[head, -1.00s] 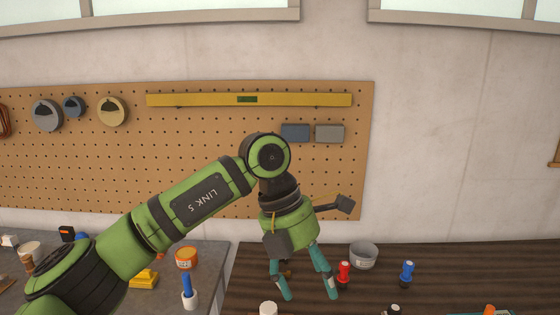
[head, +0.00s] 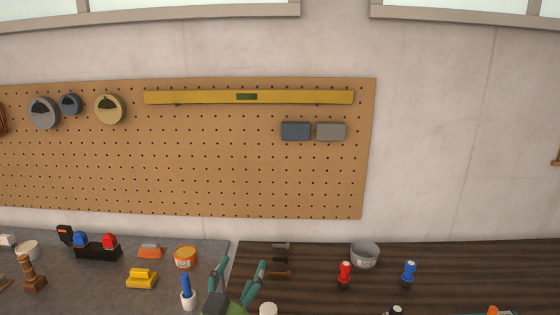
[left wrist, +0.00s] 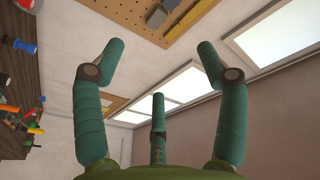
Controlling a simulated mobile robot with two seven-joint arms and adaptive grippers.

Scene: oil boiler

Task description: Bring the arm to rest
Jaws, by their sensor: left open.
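My left gripper (head: 239,268) shows at the bottom edge of the head view, its teal fingers pointing up and spread apart. Only the fingers and a bit of the green palm are in the picture; the rest of the arm is out of frame. In the left wrist view the left gripper (left wrist: 154,62) has its teal fingers wide apart with nothing between them. Behind them are the wall and bright windows. My right gripper is in neither view.
The dark wooden bench (head: 455,268) holds a grey bowl (head: 365,255), a red-topped item (head: 344,273) and a blue-topped item (head: 409,272). The grey bench (head: 215,247) at left holds an orange tin (head: 185,257) and a yellow block (head: 141,279). A pegboard (head: 230,180) hangs behind.

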